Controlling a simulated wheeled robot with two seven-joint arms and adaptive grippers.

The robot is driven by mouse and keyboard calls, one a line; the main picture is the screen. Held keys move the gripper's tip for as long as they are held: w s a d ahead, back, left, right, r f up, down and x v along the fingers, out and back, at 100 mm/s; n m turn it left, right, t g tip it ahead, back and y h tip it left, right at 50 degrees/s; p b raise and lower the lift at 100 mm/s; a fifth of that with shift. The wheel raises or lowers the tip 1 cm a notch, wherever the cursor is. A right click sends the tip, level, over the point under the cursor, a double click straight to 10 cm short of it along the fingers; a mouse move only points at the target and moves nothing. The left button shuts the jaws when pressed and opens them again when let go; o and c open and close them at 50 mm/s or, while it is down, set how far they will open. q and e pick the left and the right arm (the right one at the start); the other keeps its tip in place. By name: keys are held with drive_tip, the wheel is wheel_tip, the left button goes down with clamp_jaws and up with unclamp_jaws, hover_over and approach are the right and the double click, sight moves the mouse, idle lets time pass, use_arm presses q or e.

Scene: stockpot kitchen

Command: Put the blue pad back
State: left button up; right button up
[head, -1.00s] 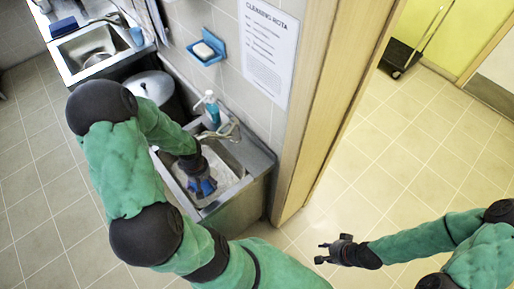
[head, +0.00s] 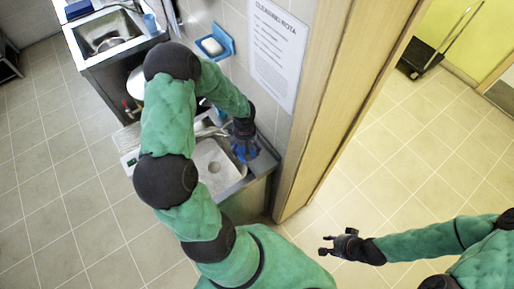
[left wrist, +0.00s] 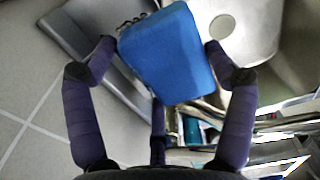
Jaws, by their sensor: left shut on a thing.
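The blue pad (left wrist: 165,52) is a thick block between the fingers of my left gripper (left wrist: 160,48) in the left wrist view. In the head view my left gripper (head: 245,140) is beside the wall, over the right rim of the near steel sink (head: 215,168). The blue pad (head: 245,152) shows beneath its dark fingers. Whether the pad touches the rim I cannot tell. My right gripper (head: 338,246) is open and empty over the floor at the right.
A blue wall dish (head: 214,46) with white soap hangs above the sink, beside a paper notice (head: 279,47). A wooden door frame (head: 317,120) stands right of the sink. A far sink (head: 105,38) is at upper left. My left arm hides part of the near sink.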

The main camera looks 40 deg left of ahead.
use_arm(q)
drive_tip(key=w+f, duration=0.1)
drive_tip(key=w+d, duration=0.1)
drive_tip(key=w, duration=0.1)
drive_tip(key=w+f, duration=0.1)
drive_tip(key=w, duration=0.1)
drive_tip(key=shift+d+f+p, duration=0.2)
drive_tip(key=shift+f+p, duration=0.1)
drive_tip(key=shift+f, duration=0.05)
wheel_tip(320, 180, down, 4)
drive_tip(key=shift+s+r, duration=0.15)
drive_tip(key=shift+w+f, duration=0.3)
drive_tip(key=shift+f, duration=0.05)
drive_tip(key=o, duration=0.9)
drive_tip(key=shift+c, duration=0.2)
